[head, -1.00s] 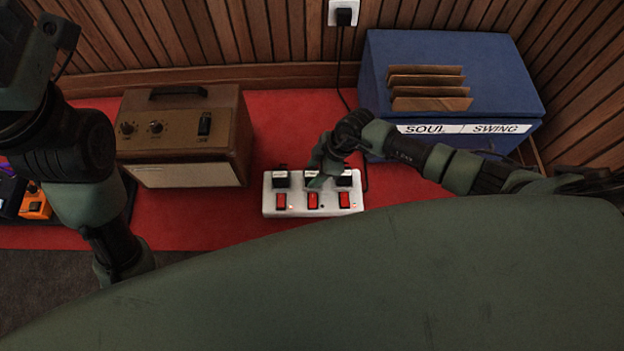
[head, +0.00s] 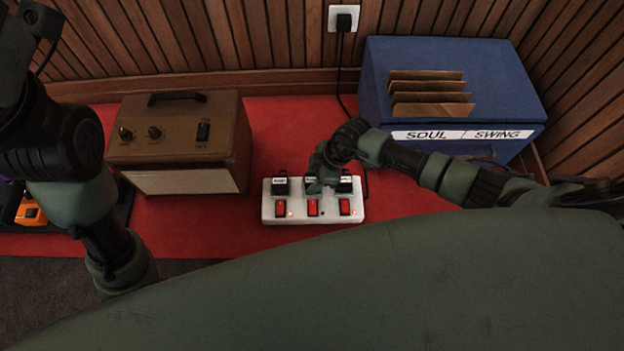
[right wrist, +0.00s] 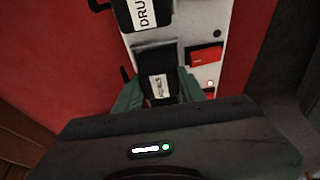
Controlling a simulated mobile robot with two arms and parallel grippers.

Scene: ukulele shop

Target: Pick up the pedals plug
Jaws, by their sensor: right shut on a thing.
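The pedals plug (right wrist: 158,87) is a black block with a white label, seated at the power strip (right wrist: 175,28) as far as I can see. My right gripper (right wrist: 158,93) is shut on it, with a green finger on each side. In the head view my right gripper (head: 316,184) is over the middle of the white power strip (head: 300,213) and hides most of the plug there. Another black plug, its label starting "DRU" (right wrist: 146,14), is beside it in the wrist view. My left gripper is out of view; only its arm shows at left.
Black plugs stand left (head: 280,186) and right (head: 345,185) of the gripper, close by. Red switches (head: 312,208) line the strip's front. A brown amplifier (head: 185,182) is at left, a blue box (head: 450,75) behind right. Red floor covering (head: 210,225) is clear in front.

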